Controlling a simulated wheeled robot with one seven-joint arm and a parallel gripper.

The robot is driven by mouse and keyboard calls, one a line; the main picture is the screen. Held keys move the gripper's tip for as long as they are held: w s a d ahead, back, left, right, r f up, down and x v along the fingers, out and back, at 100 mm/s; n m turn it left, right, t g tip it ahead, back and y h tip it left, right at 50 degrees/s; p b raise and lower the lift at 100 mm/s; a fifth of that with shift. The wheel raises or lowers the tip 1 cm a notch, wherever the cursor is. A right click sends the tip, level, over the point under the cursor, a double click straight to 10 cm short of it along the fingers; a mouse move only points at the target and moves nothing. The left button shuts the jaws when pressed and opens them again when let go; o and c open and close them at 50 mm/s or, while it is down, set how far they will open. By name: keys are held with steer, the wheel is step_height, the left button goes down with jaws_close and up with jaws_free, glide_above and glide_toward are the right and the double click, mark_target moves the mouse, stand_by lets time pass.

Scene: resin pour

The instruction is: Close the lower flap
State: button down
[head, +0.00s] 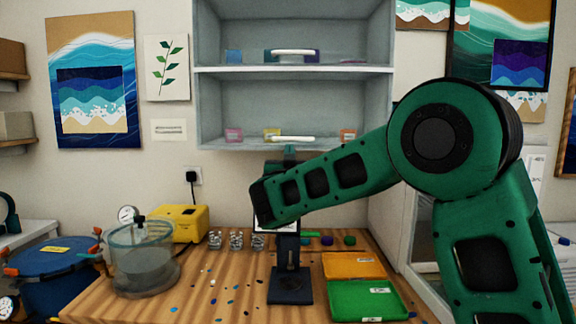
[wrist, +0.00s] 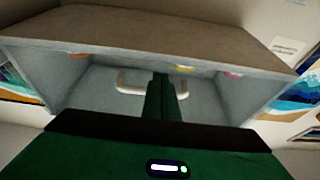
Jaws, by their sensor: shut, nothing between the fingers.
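The grey cabinet (head: 205,110) on the wall has an upper and a lower compartment. The lower flap's white handle (head: 293,139) shows low across the lower opening. The flap's panel is not clearly visible, so I cannot tell its angle. A second white handle (head: 293,52) shows in the upper compartment. My gripper (head: 290,150) is at the cabinet's bottom edge, partly hidden by my arm. In the wrist view, which looks upside down, my shut, empty gripper (wrist: 162,76) overlaps the middle of the lower handle (wrist: 130,83). I cannot tell whether they touch.
Small coloured containers (head: 233,135) stand in the lower compartment. On the wooden table (head: 215,295) below are a clear round chamber (head: 142,260), a yellow box (head: 180,222), and orange (head: 352,265) and green (head: 365,301) trays. Open air lies before the cabinet's left part.

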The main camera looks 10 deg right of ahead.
steer(key=s+f, duration=0.5)
steer(key=s+a+f, duration=0.1)
steer(key=s+f, duration=0.1)
steer(key=s, duration=0.1)
steer(key=shift+s+f, duration=0.1)
steer(key=shift+f, duration=0.25)
steer(key=s+r+t, duration=0.2)
steer(key=s+r, duration=0.4)
steer(key=w+f+x, duration=0.1)
steer(key=f+x, duration=0.1)
steer(key=x, duration=1)
steer(key=shift+w+d+r, duration=0.2)
steer(key=shift+w+r, duration=0.05)
steer(key=shift+w, duration=0.1)
stand_by(0.4)
